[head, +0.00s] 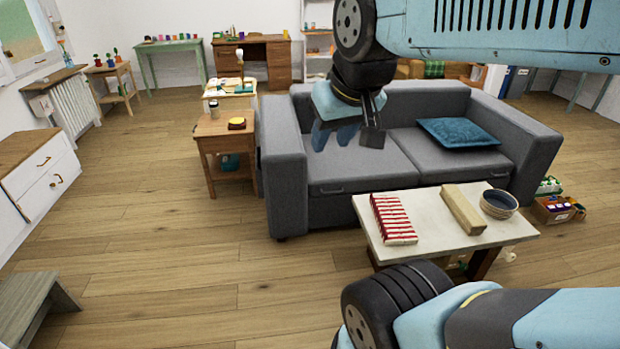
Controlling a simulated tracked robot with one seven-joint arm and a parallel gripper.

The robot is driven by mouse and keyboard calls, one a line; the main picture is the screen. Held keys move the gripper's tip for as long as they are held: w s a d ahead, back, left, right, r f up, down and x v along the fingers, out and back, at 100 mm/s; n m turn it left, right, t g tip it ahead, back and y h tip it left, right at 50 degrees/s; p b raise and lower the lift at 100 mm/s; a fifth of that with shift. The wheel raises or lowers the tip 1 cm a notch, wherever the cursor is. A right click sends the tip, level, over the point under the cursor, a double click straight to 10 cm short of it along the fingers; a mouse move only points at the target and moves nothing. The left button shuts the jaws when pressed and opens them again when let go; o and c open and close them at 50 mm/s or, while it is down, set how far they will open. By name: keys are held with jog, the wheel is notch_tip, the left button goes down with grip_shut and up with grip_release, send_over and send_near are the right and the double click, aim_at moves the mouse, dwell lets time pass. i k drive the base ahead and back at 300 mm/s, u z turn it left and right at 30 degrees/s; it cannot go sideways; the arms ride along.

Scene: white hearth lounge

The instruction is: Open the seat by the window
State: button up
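The grey sofa (285,175) stands in the middle of the room with two seat parts side by side. The left seat (335,165), on the window side, lies flat and closed, with a small handle (333,190) on its front edge. The right seat (430,150) is also flat and bears a blue cushion (457,132). The window (25,35) is at the far upper left. My gripper (334,138) hangs in front of the sofa's back in the picture, fingers pointing down and apart, with nothing seen between them. It hides part of the backrest and left seat.
A low table (440,245) stands before the sofa's right part, with a red-and-white striped item (393,219), a wooden block (461,209) and a bowl (499,203). A side table (225,135) stands left of the sofa.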

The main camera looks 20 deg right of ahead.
aim_at(354, 168)
jog(key=u, duration=0.15)
jog(key=i, duration=1.15)
jog(key=z, duration=0.55)
jog(key=i, duration=0.75)
jog(key=z, duration=0.55)
jog(key=k, duration=0.85)
jog(key=z, duration=0.2)
jog(key=i, duration=0.85)
jog(key=u, duration=0.05)
